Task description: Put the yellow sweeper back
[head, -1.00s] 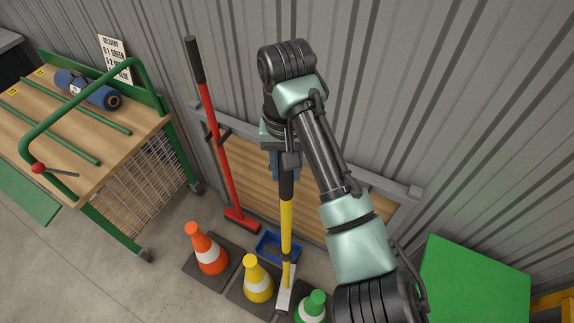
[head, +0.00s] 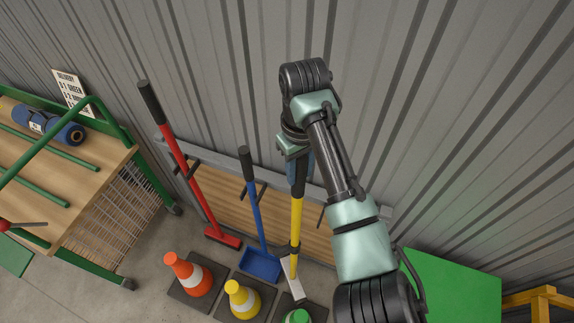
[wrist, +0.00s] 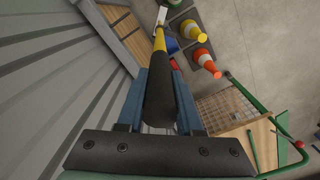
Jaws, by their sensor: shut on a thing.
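The yellow sweeper (head: 297,222) has a yellow shaft, a black grip and a pale flat head (head: 291,278). My gripper (head: 300,172) is shut on its black grip and holds it nearly upright in front of the wooden rack board (head: 225,193). In the wrist view the black grip (wrist: 160,95) lies between the blue fingers of my gripper (wrist: 160,82), with the yellow shaft beyond. The sweeper is right of the blue tool and left of a dark hook (head: 321,215) on the board. I cannot tell whether its head touches the floor.
A red tool (head: 189,175) and a blue tool (head: 254,212) stand at the rack. Orange (head: 187,274), yellow (head: 241,298) and green (head: 297,317) cones stand in front. A green-framed cart (head: 100,175) is left; a green panel (head: 450,285) is right.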

